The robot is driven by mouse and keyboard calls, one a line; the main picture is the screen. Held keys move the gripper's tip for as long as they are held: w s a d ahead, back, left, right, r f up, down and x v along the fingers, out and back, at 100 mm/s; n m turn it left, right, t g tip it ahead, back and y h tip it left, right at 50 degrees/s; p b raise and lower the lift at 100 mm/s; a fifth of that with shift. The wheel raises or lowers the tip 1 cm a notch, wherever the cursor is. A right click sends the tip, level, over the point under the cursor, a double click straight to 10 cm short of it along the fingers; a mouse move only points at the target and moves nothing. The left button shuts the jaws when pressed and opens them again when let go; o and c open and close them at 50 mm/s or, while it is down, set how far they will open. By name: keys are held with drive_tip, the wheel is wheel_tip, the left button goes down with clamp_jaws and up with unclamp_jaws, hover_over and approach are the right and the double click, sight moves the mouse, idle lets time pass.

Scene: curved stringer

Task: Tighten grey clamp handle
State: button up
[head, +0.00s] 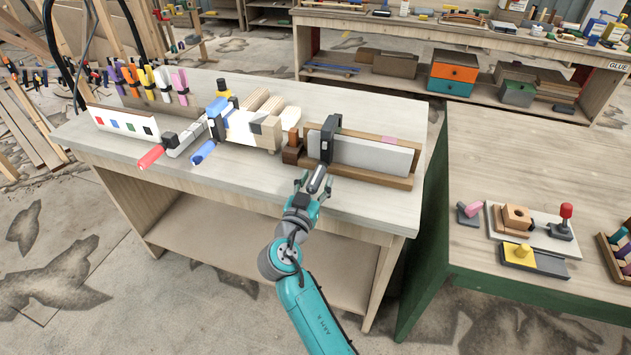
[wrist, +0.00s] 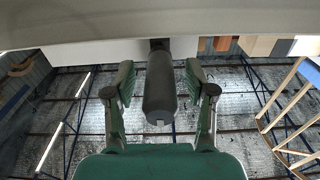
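The grey clamp handle (head: 318,179) sticks out toward me from a dark clamp (head: 329,140) on a grey board (head: 368,156) set in a wooden frame. My gripper (head: 312,184) is at the handle, with one finger on each side. In the wrist view the handle (wrist: 160,90) is a dark grey cylinder between the open fingers of my gripper (wrist: 161,76). A gap shows between the handle and each finger. The handle's far end, where it joins the clamp, is partly hidden under the pale edge above.
A red handle (head: 151,156) and a blue handle (head: 203,152) stick out of other clamps to the left. Wooden blocks (head: 291,148) stand beside the framed board. A green-sided bench (head: 540,165) with small fixtures is at the right. The workbench's front right top is clear.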

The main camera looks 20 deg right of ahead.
drive_tip(key=v, duration=1.2)
drive_tip(key=shift+s+f, duration=0.1)
drive_tip(key=shift+v, duration=1.2)
